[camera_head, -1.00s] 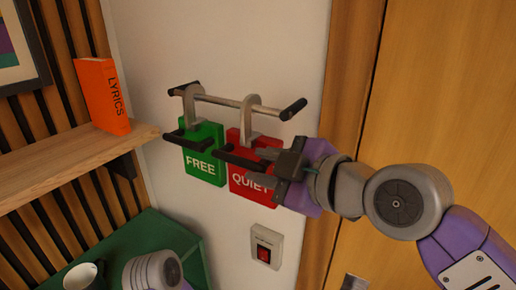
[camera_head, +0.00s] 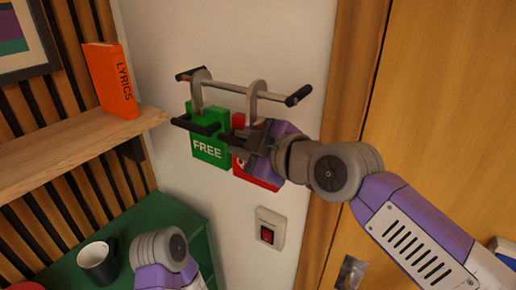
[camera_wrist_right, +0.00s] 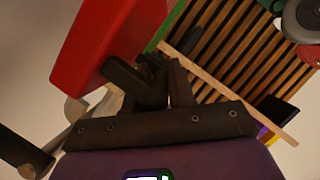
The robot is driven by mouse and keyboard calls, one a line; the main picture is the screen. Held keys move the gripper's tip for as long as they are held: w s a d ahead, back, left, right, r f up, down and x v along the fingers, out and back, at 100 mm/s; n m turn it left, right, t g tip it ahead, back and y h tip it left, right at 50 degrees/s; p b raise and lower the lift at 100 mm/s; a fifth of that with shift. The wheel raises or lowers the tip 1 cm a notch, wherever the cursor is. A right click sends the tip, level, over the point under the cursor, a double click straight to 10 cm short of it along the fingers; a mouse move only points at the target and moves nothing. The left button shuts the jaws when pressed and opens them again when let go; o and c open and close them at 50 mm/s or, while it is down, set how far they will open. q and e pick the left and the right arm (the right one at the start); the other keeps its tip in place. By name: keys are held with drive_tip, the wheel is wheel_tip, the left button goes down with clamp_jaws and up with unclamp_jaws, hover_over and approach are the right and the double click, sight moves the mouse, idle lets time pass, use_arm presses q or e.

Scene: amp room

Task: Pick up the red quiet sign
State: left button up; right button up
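The red quiet sign (camera_head: 262,183) hangs by a grey hook on the wall rail, right of the green FREE sign (camera_head: 209,134). My right gripper (camera_head: 243,152) is in front of it and hides most of its face and lettering. In the right wrist view, the red sign (camera_wrist_right: 105,40) fills the upper left, close beside the dark fingers (camera_wrist_right: 145,66). The fingers look apart, with the sign to their left rather than clearly between them. Whether they touch it is hard to tell. My left gripper is out of view.
The wall rail (camera_head: 235,88) has dark end pegs. A wooden shelf (camera_head: 75,146) with an orange LYRICS book (camera_head: 111,80) is at left. Below are a red wall switch (camera_head: 268,233), a green surface (camera_head: 175,216) and a mug (camera_head: 98,262). A wooden door (camera_head: 440,90) is at right.

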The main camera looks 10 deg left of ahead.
clamp_jaws()
drive_tip(key=shift+r, duration=0.1)
